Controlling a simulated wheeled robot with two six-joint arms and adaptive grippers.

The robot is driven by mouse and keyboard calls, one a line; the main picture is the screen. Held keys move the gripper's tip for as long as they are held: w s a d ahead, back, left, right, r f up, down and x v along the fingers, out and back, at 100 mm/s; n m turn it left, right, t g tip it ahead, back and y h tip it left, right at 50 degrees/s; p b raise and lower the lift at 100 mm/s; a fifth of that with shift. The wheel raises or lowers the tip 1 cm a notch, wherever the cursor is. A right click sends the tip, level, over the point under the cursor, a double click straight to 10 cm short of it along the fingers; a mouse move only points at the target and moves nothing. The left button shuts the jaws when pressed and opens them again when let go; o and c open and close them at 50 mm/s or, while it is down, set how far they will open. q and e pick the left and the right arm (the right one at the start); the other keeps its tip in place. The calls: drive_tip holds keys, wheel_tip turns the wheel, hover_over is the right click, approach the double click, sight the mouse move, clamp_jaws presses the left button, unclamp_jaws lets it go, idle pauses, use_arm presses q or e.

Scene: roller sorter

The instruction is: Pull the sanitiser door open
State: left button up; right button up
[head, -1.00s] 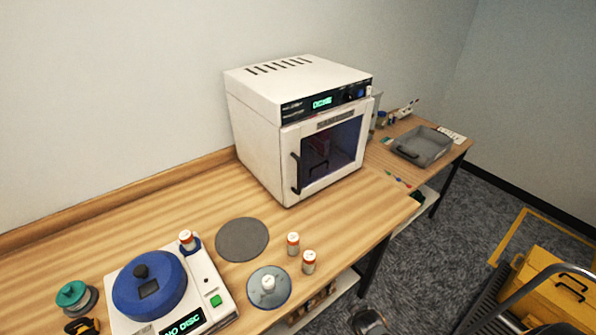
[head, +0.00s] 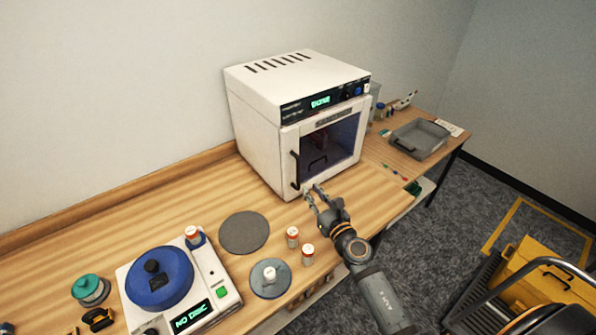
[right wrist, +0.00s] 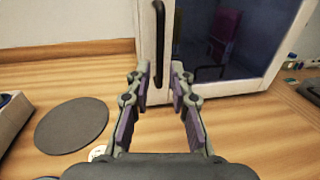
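The white sanitiser (head: 262,130) stands on the wooden bench, its display lit. Its door (head: 291,150) looks shut, with a dark window and a black vertical handle (head: 295,169) on the left side. My right gripper (head: 312,190) is open and empty in front of the door, low and just right of the handle in the head view. In the right wrist view the handle (right wrist: 158,45) stands ahead, roughly in line with the gap between the fingers (right wrist: 160,75), and the fingers look apart from it. My left gripper is not in view.
White bottles with orange bands (head: 292,237) stand near the bench's front edge, by a grey disc (head: 244,232) and a clear disc (head: 283,287). A blue-lidded device (head: 180,318) reads NO DISC. A grey tray (head: 418,139) sits at the right. A yellow case (head: 548,270) is on the right.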

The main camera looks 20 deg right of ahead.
sight(299, 173)
drive_tip(key=w, duration=0.3)
drive_tip(key=w+a, duration=0.1)
drive_tip(key=w, duration=0.6)
drive_tip(key=shift+w+a, duration=0.15)
drive_tip(key=shift+a, duration=0.15)
clamp_jaws()
